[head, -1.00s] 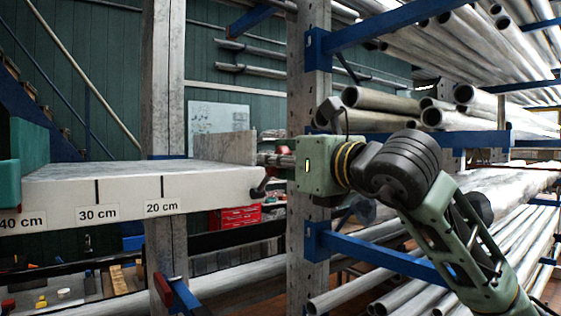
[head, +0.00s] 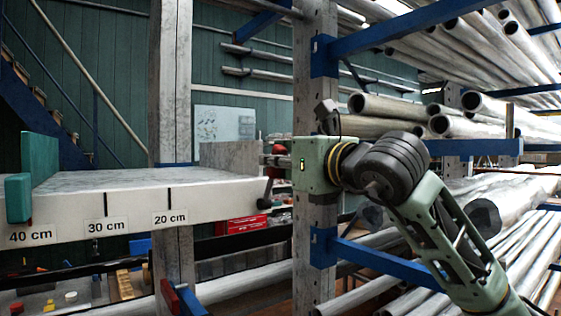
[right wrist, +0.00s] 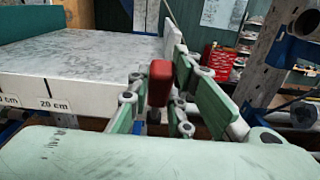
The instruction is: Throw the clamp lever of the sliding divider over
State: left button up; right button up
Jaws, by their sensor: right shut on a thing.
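My right gripper (head: 272,160) is at the right end of the pale shelf, beside an upright grey plate (head: 228,157) standing on it. In the right wrist view, its green fingers (right wrist: 160,95) are closed around a red lever grip (right wrist: 160,76), which stands about upright. Only a little red shows at the fingers in the head view. A dark knob (head: 264,203) hangs below the fingers at the shelf end. A green upright divider (head: 40,160) with a green block (head: 17,197) stands near the 40 cm mark. My left gripper is not in view.
The shelf's front edge (head: 130,213) carries 20, 30 and 40 cm marks. A perforated steel post (head: 308,80) stands close behind my right gripper. Blue rack arms (head: 400,28) with metal pipes fill the right side. A red toolbox (head: 240,225) lies behind and below.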

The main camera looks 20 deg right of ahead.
jog(key=shift+w+r, duration=0.25)
jog(key=shift+w+a+r, duration=0.1)
jog(key=shift+w, duration=0.05)
jog(key=shift+w+a+r+p, duration=0.15)
jog(key=shift+w+a+p, duration=0.05)
jog(key=shift+w+p, duration=0.2)
jog(key=shift+w+a, duration=0.15)
jog(key=shift+w, duration=0.3)
jog(key=shift+w+r, duration=0.1)
jog(key=shift+w, duration=0.05)
jog(key=shift+p+x, duration=0.35)
jog(key=shift+x, duration=0.4)
jog(key=shift+r, duration=0.1)
jog(key=o, duration=0.8)
jog(key=shift+w+a, duration=0.15)
jog(key=shift+w, duration=0.05)
